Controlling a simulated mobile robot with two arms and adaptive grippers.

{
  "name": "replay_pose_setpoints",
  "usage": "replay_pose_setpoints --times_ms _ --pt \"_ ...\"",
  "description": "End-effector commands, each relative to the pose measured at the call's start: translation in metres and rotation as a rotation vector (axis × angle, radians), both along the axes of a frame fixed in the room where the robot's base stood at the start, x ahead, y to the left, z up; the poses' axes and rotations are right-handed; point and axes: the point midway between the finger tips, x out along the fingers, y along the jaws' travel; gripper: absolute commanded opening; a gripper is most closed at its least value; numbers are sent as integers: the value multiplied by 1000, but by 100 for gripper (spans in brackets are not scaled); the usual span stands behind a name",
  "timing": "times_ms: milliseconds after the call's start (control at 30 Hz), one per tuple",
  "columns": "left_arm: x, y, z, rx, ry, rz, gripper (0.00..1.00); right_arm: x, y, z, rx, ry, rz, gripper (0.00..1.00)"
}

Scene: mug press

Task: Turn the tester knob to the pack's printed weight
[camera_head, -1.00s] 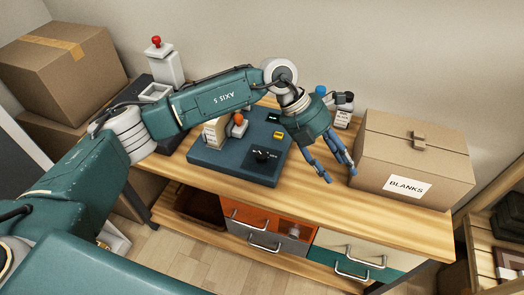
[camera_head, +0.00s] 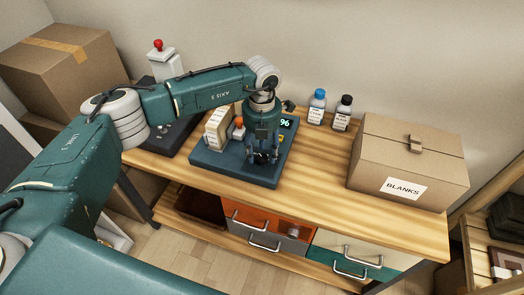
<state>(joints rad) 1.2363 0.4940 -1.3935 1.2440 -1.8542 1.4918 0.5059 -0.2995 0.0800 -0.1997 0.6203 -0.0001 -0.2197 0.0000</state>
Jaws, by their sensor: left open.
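The tester (camera_head: 212,163) is a dark blue slab on the wooden bench. A pale pack (camera_head: 217,127) stands upright on its left part; its print is too small to read. The tester's dark knob (camera_head: 262,158) is on the front right part, mostly hidden by my gripper. The display (camera_head: 287,123) shows green digits ending in 96; my arm may cover part of it. My left gripper (camera_head: 263,154) points down with open fingers around or just above the knob; contact cannot be told. My right gripper is not in view.
Blue-capped (camera_head: 317,107) and black-capped (camera_head: 342,114) bottles stand behind on the right. A carton marked BLANKS (camera_head: 415,155) fills the right end. A device with a red knob (camera_head: 157,45) stands back left. Bench is clear right of the tester.

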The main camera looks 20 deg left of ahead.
Motion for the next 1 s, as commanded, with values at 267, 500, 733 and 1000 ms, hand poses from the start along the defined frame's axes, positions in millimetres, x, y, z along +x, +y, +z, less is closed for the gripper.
replay_pose_setpoints --times_ms 267,500,733,1000 --pt "0 0 -14 -1 0 -1 46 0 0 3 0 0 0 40" --pt "0 0 -14 -1 -1 -1 34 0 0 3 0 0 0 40" --pt "0 0 -14 -1 -1 -1 1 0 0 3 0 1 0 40" --pt "0 -1 -15 -1 -2 -34 1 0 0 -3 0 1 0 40"
